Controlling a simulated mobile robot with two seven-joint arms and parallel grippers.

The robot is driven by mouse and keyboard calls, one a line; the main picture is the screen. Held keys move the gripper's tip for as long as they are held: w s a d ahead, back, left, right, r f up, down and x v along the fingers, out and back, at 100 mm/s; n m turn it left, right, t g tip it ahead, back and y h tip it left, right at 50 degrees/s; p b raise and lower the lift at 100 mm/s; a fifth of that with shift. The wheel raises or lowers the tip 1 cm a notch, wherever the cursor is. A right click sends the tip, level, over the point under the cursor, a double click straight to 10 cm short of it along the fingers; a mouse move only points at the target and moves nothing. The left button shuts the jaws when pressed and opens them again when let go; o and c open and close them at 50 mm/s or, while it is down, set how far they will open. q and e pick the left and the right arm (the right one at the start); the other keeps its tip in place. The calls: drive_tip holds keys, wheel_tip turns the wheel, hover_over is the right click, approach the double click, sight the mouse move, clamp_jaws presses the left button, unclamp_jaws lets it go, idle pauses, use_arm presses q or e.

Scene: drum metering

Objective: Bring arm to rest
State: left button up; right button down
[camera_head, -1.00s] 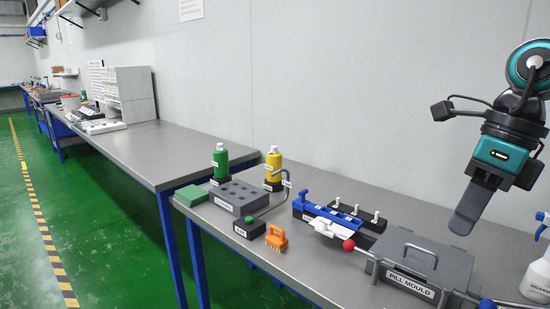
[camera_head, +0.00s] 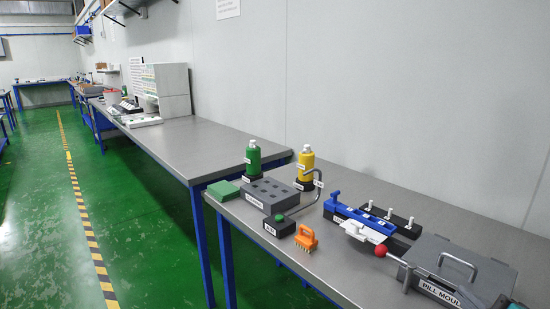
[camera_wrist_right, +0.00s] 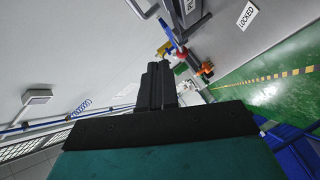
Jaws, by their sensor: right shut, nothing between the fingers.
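My right gripper (camera_wrist_right: 157,78) shows in the right wrist view as dark fingers shut together with nothing between them. It is in the air, apart from the bench. Below the fingers' far end, small and tilted in the wrist view, lie the bench items, including the orange brush (camera_wrist_right: 207,68). My left gripper is in no view.
The near bench (camera_head: 345,285) holds a pill mould (camera_head: 460,265), a blue fixture (camera_head: 355,214), an orange brush (camera_head: 305,238), a grey block with holes (camera_head: 268,194), and green (camera_head: 253,158) and yellow (camera_head: 306,166) bottles. Green floor (camera_head: 150,240) is clear at left.

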drive_tip(key=s+a+f+m+g+h, duration=0.2)
drive_tip(key=s+a+f+m+g, duration=0.1)
drive_tip(key=s+f+m+g, duration=0.55)
drive_tip(key=s+a+f+m+g+y, duration=0.2)
drive_tip(key=s+a+f+g+y, duration=0.15)
drive_tip(key=s+a+f, duration=0.45)
drive_tip(key=w+a+f+t+b, duration=0.1)
drive_tip(key=w+a+f+t, duration=0.1)
drive_tip(key=f+t, duration=0.1)
drive_tip(key=w+a+f+t+y+b, duration=0.1)
drive_tip(key=w+a+f+t, duration=0.1)
drive_tip(key=f, duration=0.4)
drive_tip(key=shift+w+a+f+n+t, duration=0.3)
drive_tip(key=shift+w+t, duration=0.25)
drive_tip(key=shift+t, duration=0.55)
drive_tip(key=shift+r, duration=0.15)
